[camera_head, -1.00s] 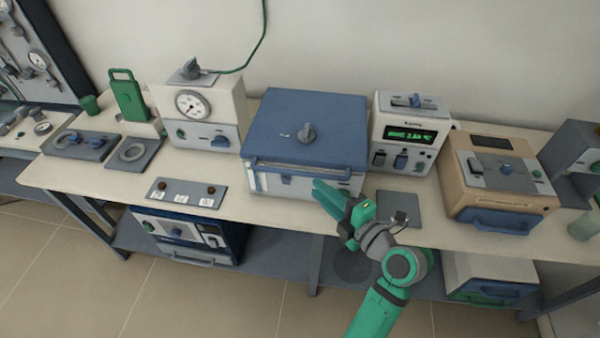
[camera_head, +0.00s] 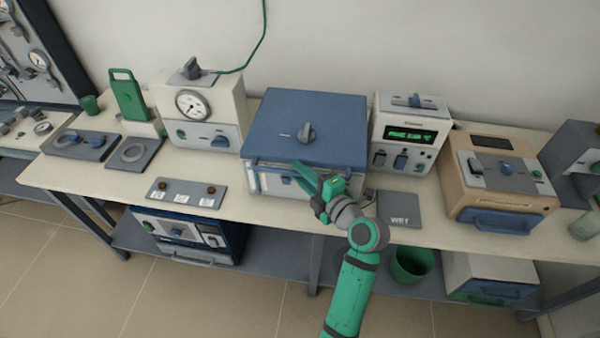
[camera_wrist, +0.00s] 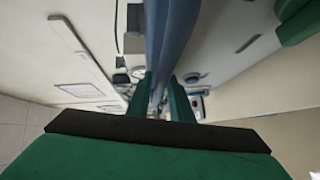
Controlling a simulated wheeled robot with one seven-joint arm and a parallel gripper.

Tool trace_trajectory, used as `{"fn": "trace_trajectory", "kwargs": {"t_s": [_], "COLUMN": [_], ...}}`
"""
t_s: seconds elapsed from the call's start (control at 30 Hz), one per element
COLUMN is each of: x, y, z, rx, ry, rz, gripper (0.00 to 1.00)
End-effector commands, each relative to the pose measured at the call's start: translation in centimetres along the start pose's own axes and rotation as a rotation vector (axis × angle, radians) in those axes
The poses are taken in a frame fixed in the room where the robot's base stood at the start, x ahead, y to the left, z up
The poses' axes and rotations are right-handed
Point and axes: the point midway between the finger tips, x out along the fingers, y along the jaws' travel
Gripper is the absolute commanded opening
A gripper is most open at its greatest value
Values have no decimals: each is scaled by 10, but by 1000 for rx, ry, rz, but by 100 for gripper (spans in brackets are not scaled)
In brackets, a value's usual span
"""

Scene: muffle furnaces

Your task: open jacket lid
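The jacket is a white box (camera_head: 268,183) with a blue lid (camera_head: 270,125) that lies closed on top. A round grey knob (camera_head: 306,133) sits on the lid, and a blue bar handle (camera_head: 275,163) runs along its front edge. My gripper (camera_head: 302,176) is at the right part of that front handle, with its green fingers spread. In the wrist view a blue bar (camera_wrist: 160,40) runs between the two fingers (camera_wrist: 158,92), with some gap around it. Whether a finger touches the bar cannot be told.
A white unit with a green display (camera_head: 408,135) stands close right of the jacket. A gauge box (camera_head: 200,112) stands to its left. A tan furnace (camera_head: 490,180) is farther right. A grey pad (camera_head: 398,208) and a switch panel (camera_head: 186,193) lie near the bench front.

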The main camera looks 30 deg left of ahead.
Motion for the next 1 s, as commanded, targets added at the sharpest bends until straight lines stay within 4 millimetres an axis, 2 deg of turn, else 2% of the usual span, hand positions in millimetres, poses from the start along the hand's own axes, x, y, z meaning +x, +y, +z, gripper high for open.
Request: {"fn": "trace_trajectory", "kwargs": {"t_s": [0.03, 0.07, 0.1, 0.47, 0.67, 1.0], "x": [0, 0, 0, -1, -4, 0], "y": [0, 0, 0, 8, 30, 92], "z": [0, 0, 0, -1, -2, -8], "rx": [0, 0, 0, 10, 42, 149], "ry": [0, 0, 0, 0, -2, 9], "rz": [0, 0, 0, -11, -46, -159], "gripper": [8, 1, 0, 0, 0, 0]}}
